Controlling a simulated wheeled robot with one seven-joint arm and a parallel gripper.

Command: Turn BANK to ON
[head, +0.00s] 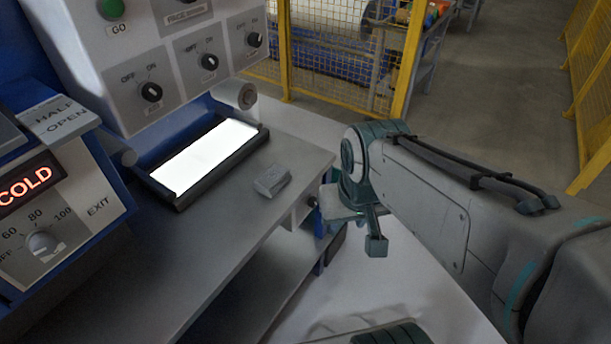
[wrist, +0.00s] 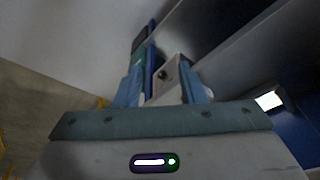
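Three black rotary knobs with OFF and ON marks sit on the grey control panel at upper left in the head view: a near knob (head: 151,92), a middle knob (head: 209,62) and a far knob (head: 254,40). Their small name plates are too blurred to read, so I cannot tell which is BANK or where each points. My gripper (head: 352,222) is well right of and below the panel, beside the bench edge, touching no knob. In the wrist view my gripper (wrist: 163,88) has its two fingers apart, with a small light-grey block with a dark round spot beyond them.
A lit white panel (head: 205,157) in a dark frame lies below the knobs. A small grey block (head: 272,181) rests on the grey bench (head: 240,215). A COLD display (head: 28,184) stands at left. A yellow mesh fence (head: 335,50) is behind; open floor lies at right.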

